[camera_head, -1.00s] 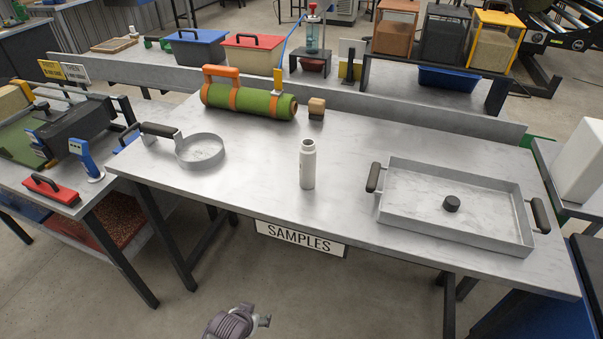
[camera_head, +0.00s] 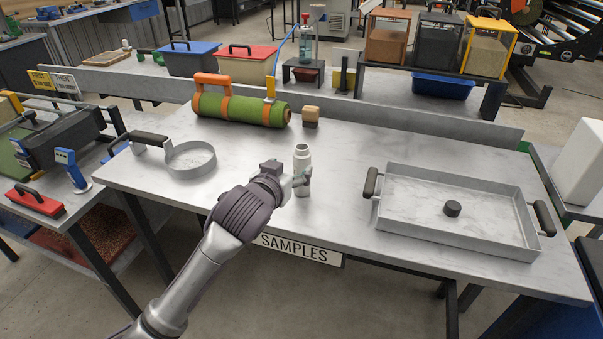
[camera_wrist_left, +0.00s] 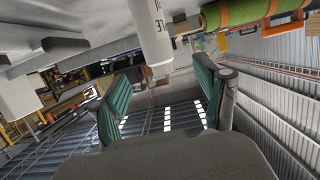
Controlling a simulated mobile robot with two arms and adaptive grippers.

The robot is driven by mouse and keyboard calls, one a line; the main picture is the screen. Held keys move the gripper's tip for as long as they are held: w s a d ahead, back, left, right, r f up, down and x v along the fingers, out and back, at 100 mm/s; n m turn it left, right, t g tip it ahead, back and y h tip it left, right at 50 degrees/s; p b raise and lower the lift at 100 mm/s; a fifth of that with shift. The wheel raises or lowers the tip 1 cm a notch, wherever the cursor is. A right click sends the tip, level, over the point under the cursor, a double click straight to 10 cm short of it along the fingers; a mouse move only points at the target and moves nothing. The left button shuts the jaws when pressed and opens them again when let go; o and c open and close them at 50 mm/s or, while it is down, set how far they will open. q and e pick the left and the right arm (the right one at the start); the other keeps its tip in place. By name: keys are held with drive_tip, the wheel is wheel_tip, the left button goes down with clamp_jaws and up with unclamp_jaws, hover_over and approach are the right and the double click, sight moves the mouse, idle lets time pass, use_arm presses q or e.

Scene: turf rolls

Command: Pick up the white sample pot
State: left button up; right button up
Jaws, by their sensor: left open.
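The white sample pot (camera_head: 302,160), a white bottle with a narrower neck, stands upright on the grey bench above the SAMPLES sign. My left gripper (camera_head: 297,181) is at the pot, and one finger overlaps its lower part in the head view. In the left wrist view, which looks upside down, the pot (camera_wrist_left: 152,35) hangs from the top with printed letters on its side. The green-padded fingers of the left gripper (camera_wrist_left: 162,82) are spread apart with the pot's end roughly between them. I cannot tell whether they touch it. My right gripper is not in view.
A metal tray (camera_head: 487,246) with a black puck (camera_head: 452,208) lies to the right. A ring pan (camera_head: 190,172) with a dark handle lies to the left. A green turf roll (camera_head: 240,109) and a small wooden block (camera_head: 311,115) sit behind. The bench around the pot is clear.

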sight(299, 160)
use_arm(q)
drive_tip(key=x, duration=0.9)
drive_tip(key=shift+s+d+p, duration=0.1)
drive_tip(key=shift+p, duration=0.2)
drive_tip(key=c, duration=1.2)
drive_tip(key=shift+r, duration=0.1)
clamp_jaws()
drive_tip(key=shift+r, duration=0.1)
